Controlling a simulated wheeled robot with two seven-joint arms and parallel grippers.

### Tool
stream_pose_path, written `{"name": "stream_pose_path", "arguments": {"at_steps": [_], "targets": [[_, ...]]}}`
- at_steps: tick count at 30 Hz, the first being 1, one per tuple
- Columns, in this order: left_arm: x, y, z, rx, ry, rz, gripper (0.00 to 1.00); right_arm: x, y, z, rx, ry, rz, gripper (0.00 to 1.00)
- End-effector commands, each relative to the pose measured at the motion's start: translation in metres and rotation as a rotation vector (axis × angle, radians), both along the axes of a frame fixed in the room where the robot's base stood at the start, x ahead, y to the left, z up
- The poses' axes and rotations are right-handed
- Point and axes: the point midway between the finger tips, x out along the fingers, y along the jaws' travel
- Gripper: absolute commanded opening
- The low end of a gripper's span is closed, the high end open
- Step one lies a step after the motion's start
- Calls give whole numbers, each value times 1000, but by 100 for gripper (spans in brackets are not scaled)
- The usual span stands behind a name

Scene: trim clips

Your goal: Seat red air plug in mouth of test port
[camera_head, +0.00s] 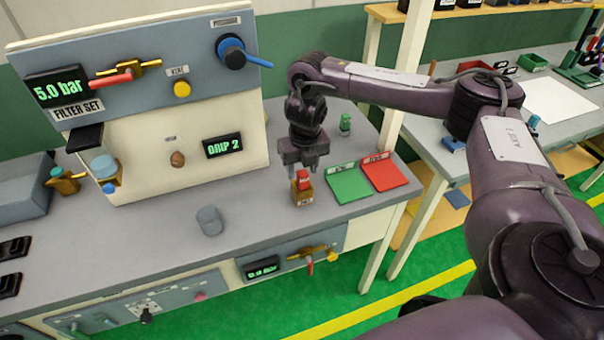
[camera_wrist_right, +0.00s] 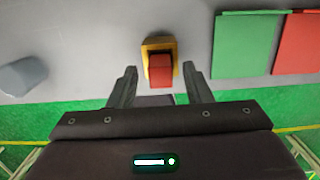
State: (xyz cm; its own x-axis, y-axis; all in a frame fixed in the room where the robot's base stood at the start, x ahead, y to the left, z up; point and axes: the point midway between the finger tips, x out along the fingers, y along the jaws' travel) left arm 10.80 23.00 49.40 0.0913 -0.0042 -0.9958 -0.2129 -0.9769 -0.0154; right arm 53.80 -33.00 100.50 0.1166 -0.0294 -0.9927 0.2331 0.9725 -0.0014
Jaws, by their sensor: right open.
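The red air plug (camera_head: 304,175) is at the top of a small brass-coloured block (camera_head: 302,194) on the grey bench; whether it sits in a hole there is hidden. In the right wrist view the red plug (camera_wrist_right: 160,72) shows against the yellow block (camera_wrist_right: 158,44). My right gripper (camera_head: 303,168) points down over the plug, open, with one finger on each side and gaps between. A brass fitting (camera_head: 66,181) sticks out at the panel's left side; I cannot tell which part is the test port. My left gripper is not in view.
A green mat (camera_head: 350,185) and red mat (camera_head: 384,173) lie right of the block. A grey cylinder (camera_head: 209,221) stands to the left. The panel (camera_head: 150,60) with valves and displays rises behind. A small green object (camera_head: 345,124) stands behind the mats.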

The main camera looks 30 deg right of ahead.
Motion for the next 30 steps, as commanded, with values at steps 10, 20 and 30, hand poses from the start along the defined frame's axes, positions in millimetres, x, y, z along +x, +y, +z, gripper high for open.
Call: {"name": "stream_pose_path", "arguments": {"at_steps": [10,20,30], "targets": [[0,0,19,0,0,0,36,-7,2,77,-1,-6,0,45],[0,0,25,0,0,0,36,-11,2,95,0,0,-1,45],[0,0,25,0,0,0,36,-11,3,95,0,0,-1,45]]}}
